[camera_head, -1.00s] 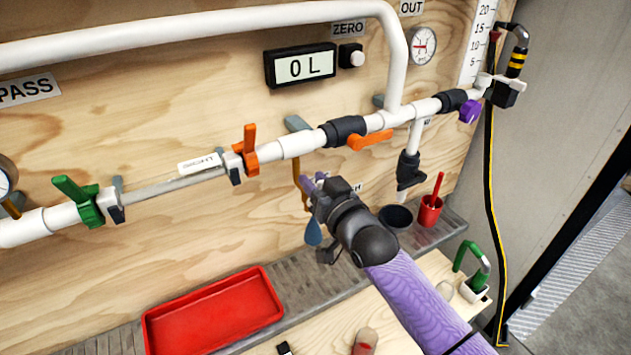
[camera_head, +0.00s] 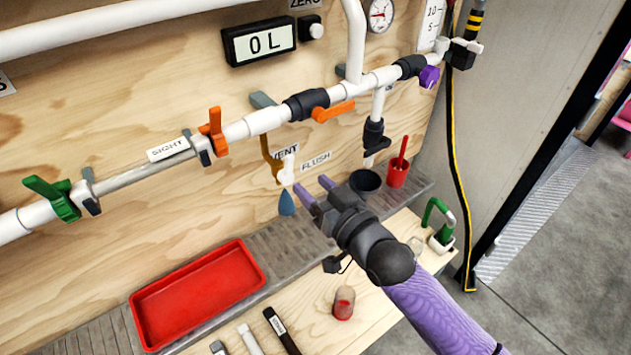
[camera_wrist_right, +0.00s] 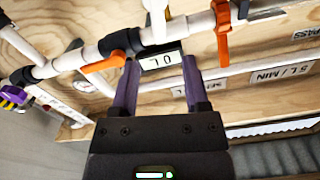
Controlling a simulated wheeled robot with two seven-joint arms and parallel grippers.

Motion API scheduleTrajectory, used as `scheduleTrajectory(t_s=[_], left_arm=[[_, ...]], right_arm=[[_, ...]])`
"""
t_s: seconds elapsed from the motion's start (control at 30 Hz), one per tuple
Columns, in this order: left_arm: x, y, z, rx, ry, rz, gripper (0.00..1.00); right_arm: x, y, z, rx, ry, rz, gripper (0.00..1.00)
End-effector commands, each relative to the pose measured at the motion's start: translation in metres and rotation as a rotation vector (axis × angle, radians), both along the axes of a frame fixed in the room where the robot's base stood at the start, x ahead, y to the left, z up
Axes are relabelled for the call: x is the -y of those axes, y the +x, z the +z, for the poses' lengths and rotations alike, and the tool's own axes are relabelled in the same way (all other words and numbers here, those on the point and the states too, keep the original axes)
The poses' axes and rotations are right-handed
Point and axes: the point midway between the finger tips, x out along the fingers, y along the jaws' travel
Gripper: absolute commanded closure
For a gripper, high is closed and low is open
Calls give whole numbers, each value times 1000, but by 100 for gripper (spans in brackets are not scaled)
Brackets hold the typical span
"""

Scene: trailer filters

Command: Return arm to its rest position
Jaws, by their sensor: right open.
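My right arm with its purple sleeve comes in from the lower right in the head view. Its right gripper (camera_head: 312,190) is open and empty, with its purple fingers in front of the board below the pipe. The fingertips are close to a white vent tap (camera_head: 288,168) with a blue drop-shaped tag (camera_head: 286,203); I cannot tell if they touch. In the right wrist view the two purple fingers of the gripper (camera_wrist_right: 160,80) stand apart with nothing between them, pointing toward the board and pipes. My left gripper is not in view.
A red tray (camera_head: 198,292) lies on the grey ledge. A black cup (camera_head: 365,182) and a red cup (camera_head: 398,173) stand right of the gripper. A small jar (camera_head: 344,302) and dark marker (camera_head: 281,329) are on the wooden bench. Valve handles, like the orange one (camera_head: 333,112), stick out from the pipe.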

Motion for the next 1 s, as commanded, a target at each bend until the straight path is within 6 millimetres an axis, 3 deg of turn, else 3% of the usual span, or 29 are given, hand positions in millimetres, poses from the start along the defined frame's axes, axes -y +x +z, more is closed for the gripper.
scheduleTrajectory(t_s=[0.37, 0.47, 0.57, 0.6, 0.67, 0.73, 0.8, 0.87, 1.0], left_arm=[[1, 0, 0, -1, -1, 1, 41], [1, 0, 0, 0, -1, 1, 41], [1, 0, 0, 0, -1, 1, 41], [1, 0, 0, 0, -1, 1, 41], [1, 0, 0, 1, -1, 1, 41], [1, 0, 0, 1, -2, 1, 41], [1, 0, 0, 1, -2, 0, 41], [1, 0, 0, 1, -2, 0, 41], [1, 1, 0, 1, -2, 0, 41]], right_arm=[[0, 0, 0, 0, 0, 0, 41], [5, 0, -13, -26, -16, -18, 41], [25, -3, -69, -138, -89, -87, 41], [37, -9, -102, -207, -131, -123, 41], [56, -26, -153, -319, -205, -172, 41], [78, -55, -209, -449, -288, -215, 41], [97, -93, -259, -578, -369, -244, 41], [112, -132, -297, -692, -434, -257, 41], [140, -240, -365, -957, -578, -253, 41]])
